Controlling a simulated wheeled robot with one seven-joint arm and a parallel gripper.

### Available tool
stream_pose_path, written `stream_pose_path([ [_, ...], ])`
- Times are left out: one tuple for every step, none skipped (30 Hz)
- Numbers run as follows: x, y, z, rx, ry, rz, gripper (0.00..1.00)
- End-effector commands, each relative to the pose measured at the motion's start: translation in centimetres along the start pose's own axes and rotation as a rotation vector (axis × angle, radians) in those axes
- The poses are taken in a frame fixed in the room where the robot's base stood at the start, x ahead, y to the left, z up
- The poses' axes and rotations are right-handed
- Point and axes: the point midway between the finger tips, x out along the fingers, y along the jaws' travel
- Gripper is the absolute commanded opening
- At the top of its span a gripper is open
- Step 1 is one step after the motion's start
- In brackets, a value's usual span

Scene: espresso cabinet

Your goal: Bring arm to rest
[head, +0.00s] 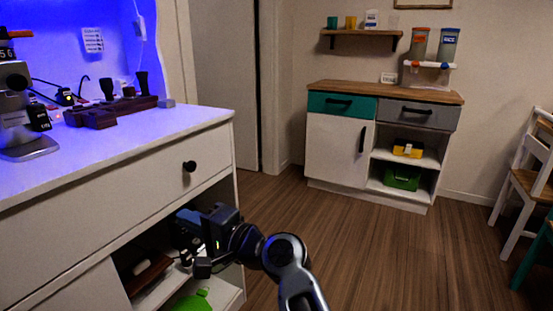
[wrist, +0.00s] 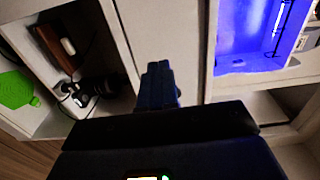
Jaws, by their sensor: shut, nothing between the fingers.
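My gripper (head: 186,222) is at the open lower part of the white cabinet (head: 120,180) at the left, in front of its shelves and below the drawer with the round black knob (head: 189,166). In the wrist view my gripper's dark fingers (wrist: 159,82) lie together, shut and empty. They point toward a white cabinet panel (wrist: 160,32). I cannot tell whether the fingertips touch it.
Open shelves hold a brown object with a white item (wrist: 62,40), dark cabled items (wrist: 82,93) and a green object (wrist: 16,90). Coffee gear stands on the worktop. A second cabinet (head: 340,143) stands across the room. Wooden floor (head: 370,250) is clear between; chairs stand right.

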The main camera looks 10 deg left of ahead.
Motion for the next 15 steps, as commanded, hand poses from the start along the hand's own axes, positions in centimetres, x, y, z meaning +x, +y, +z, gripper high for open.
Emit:
stream_pose_path([
  [-0.9,1.4,-0.1,-0.004,0.022,0.014,0.0],
  [-1.6,2.3,-0.2,-0.01,0.038,0.022,0.0],
  [-2.6,3.6,-0.3,-0.022,0.066,0.037,0.0],
  [-3.6,4.8,-0.4,-0.032,0.09,0.05,0.0],
  [-4.7,6.1,-0.4,-0.047,0.116,0.065,0.0],
  [-6.3,7.7,-0.4,-0.066,0.153,0.085,0.0],
  [-7.5,9.0,-0.4,-0.081,0.183,0.102,0.0],
  [-8.8,10.2,-0.3,-0.098,0.21,0.119,0.0],
  [-10.6,11.7,-0.1,-0.121,0.247,0.142,0.0],
  [-11.9,12.8,0.0,-0.138,0.275,0.161,0.0],
  [-13.3,13.8,0.2,-0.157,0.301,0.179,0.0],
  [-15.1,15.0,0.5,-0.181,0.336,0.203,0.0],
  [-16.4,15.9,0.8,-0.199,0.36,0.222,0.0],
  [-17.9,16.8,1.1,-0.218,0.385,0.242,0.0],
  [-19.7,17.8,1.5,-0.244,0.417,0.267,0.0],
])
